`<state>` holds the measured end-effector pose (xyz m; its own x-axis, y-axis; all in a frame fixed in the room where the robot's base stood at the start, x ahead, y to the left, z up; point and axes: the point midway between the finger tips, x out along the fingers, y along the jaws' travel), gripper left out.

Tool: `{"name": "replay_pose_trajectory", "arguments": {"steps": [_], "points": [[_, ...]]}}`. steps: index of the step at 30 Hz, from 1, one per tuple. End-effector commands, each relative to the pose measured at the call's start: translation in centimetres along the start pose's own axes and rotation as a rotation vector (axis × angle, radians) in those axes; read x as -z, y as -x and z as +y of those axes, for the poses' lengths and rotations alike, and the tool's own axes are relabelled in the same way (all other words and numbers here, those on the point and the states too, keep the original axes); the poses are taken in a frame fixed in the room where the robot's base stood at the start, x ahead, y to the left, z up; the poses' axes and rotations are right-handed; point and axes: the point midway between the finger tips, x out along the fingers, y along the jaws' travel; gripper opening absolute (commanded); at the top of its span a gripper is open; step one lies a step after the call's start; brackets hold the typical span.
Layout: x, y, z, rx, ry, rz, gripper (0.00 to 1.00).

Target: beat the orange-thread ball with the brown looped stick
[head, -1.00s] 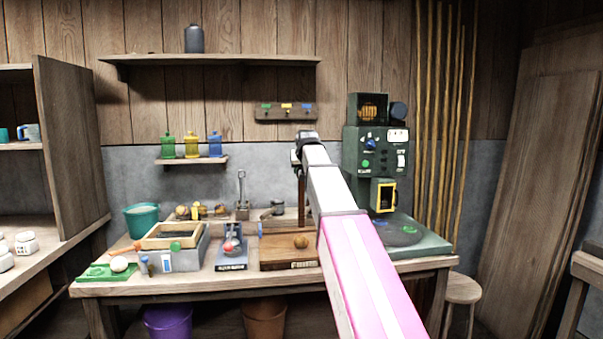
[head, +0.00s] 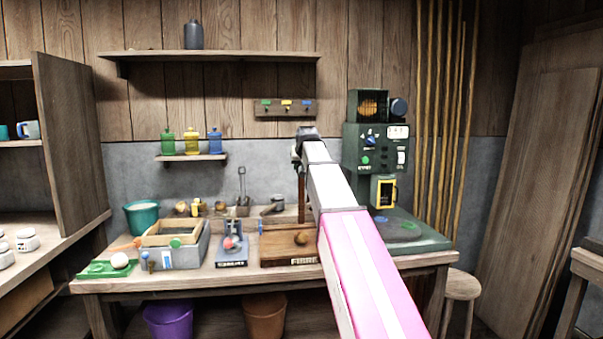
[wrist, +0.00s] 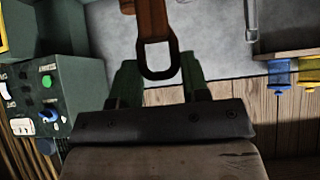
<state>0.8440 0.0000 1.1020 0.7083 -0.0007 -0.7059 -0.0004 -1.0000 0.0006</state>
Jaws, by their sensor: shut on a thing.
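My gripper (wrist: 160,85) is shut on the brown looped stick (wrist: 153,20); its dark loop lies between the two green fingertips in the wrist view. In the head view the stick (head: 301,198) hangs nearly upright below my gripper (head: 303,158). A brownish-orange ball (head: 301,238), which looks like the orange-thread ball, rests on a wooden block marked FIBRE (head: 275,248). The stick's lower end shows just above the ball in the picture; I cannot tell the depth gap. My arm covers the block's right side.
Left of the block stand a blue stand with a reddish ball (head: 232,243), a sand-coloured tray box (head: 180,250) and a green mat with a white ball (head: 120,260). A green machine (head: 376,150) stands to the right. Small tools (head: 242,195) line the bench's back.

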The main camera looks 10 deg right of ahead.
Motion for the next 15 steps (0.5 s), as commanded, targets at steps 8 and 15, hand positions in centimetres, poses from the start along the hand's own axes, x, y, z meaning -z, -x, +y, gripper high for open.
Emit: {"name": "replay_pose_trajectory", "arguments": {"steps": [8, 15], "points": [[0.0, 0.0, 0.0, 0.0, 0.0, -0.001, 0.01], [-1.6, -1.4, 0.0, 0.0, 0.0, -0.003, 0.01]]}}
